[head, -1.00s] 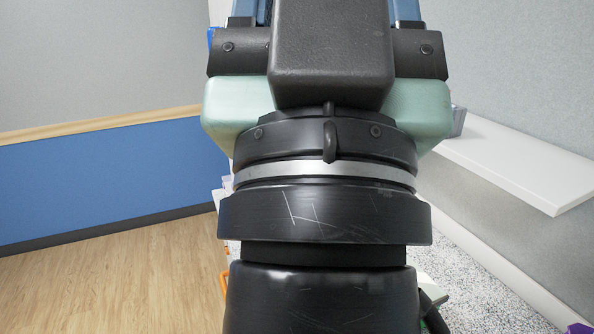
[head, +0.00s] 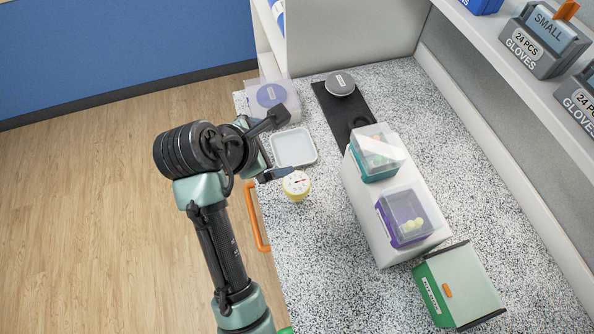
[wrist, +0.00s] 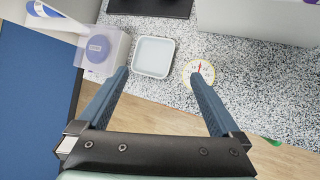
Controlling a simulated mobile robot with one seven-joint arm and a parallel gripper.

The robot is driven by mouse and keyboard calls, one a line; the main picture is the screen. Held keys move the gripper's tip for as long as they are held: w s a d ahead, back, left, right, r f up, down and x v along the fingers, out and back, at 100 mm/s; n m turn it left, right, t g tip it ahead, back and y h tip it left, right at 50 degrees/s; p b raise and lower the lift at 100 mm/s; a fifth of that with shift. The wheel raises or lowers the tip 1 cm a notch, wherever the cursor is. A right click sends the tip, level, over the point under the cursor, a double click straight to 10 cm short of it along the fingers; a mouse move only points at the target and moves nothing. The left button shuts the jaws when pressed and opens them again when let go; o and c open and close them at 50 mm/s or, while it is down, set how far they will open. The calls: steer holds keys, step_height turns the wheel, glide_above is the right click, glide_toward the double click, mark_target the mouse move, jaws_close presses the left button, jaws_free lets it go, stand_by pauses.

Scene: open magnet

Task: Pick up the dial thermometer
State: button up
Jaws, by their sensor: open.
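The dial thermometer (head: 296,185) has a round white face, a red needle and a yellow body. It stands on the speckled counter near the front edge, beside a shallow tray. In the wrist view the thermometer (wrist: 198,72) is at the tip of the right finger, which partly overlaps its lower edge. My gripper (head: 282,146) is open and empty, above the counter's edge. In the wrist view my gripper (wrist: 160,82) has its fingers wide apart, with the tray (wrist: 153,57) showing between and beyond them. The thermometer is not between the fingers.
The pale square tray (head: 294,148) lies just behind the thermometer. A clear box with a purple lid (head: 271,95) stands at the back left. A white riser (head: 385,252) holds two clear-lidded boxes. A green box (head: 459,285) is at front right. An orange handle (head: 256,217) sticks out from the counter front.

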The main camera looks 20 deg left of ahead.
mark_target(287, 186)
steer(key=s+f+n+g+h, duration=0.1)
steer(key=s+f+n+g, duration=0.15)
steer(key=s+f, duration=0.2)
steer(key=shift+n+h, duration=0.3)
steer(key=shift+n, duration=0.35)
steer(key=x, duration=0.7)
steer(key=shift+s+d+r+p, duration=0.1)
steer(key=shift+d+r+p, duration=0.05)
steer(key=shift+d+p, duration=0.25)
steer(key=x, duration=0.4)
steer(key=shift+w+d+p, duration=0.2)
steer(key=shift+d+p, duration=0.15)
steer(key=shift+d, duration=0.1)
steer(key=shift+w+d+f, duration=0.15)
steer(key=shift+w+f, duration=0.05)
steer(key=shift+f, duration=0.3)
steer(key=shift+t, duration=0.25)
steer(key=c, duration=1.5)
